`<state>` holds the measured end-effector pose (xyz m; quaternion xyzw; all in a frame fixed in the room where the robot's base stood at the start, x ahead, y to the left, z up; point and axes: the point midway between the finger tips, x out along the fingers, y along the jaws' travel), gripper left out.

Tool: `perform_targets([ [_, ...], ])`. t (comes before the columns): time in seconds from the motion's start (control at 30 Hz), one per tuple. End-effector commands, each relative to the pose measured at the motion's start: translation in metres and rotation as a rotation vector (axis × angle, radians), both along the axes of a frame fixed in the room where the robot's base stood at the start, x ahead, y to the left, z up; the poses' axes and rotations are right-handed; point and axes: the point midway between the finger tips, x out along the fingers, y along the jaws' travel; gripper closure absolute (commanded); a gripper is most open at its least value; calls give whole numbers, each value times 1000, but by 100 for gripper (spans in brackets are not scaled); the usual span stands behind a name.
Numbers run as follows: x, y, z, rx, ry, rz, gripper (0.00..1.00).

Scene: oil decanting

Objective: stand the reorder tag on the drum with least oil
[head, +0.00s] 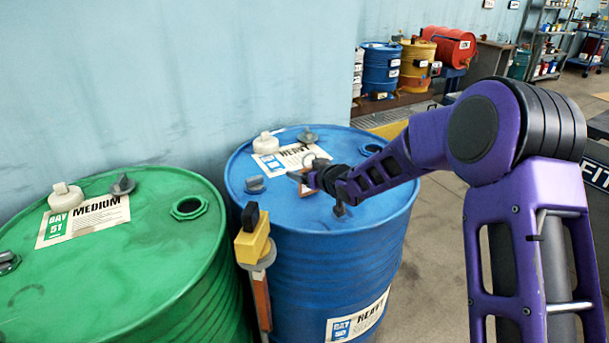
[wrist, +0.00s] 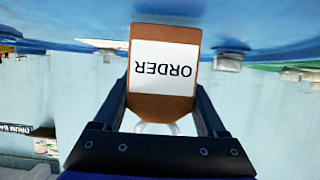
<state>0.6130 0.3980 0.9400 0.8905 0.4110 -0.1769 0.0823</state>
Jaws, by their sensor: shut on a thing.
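My gripper (head: 322,182) is over the blue drum's lid and shut on the reorder tag. In the wrist view my gripper's fingers (wrist: 162,95) hold the brown tag (wrist: 165,110) from both sides; its white label reads ORDER, upside down in that picture. In the head view only a small brown part of the tag (head: 305,191) shows beside the fingers. The tag's lower end is at or close to the lid; I cannot tell if it touches. The blue drum (head: 320,270) is labelled HEAVY, the green drum (head: 150,270) MEDIUM. Their oil levels are not visible here.
A yellow-topped device (head: 252,245) stands between the drums. Caps, including a white one (head: 265,143), and a label (head: 290,160) sit on the blue lid, with an open bung hole (head: 371,149) at its right. More drums (head: 381,68) stand behind.

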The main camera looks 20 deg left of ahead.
Motion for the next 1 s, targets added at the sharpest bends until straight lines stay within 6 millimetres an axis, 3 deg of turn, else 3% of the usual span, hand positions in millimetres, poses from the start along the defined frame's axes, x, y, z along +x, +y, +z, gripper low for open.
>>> perform_targets([
  [0.37, 0, 0, -8, 1, -1, -1, 80],
  [0.4, 0, 0, -7, 1, 0, -1, 22],
  [0.53, 0, 0, -7, 0, 0, -1, 0],
  [0.87, 0, 0, 0, 1, -1, -1, 0],
  [1.0, -12, -16, 6, 0, -1, -2, 0],
])
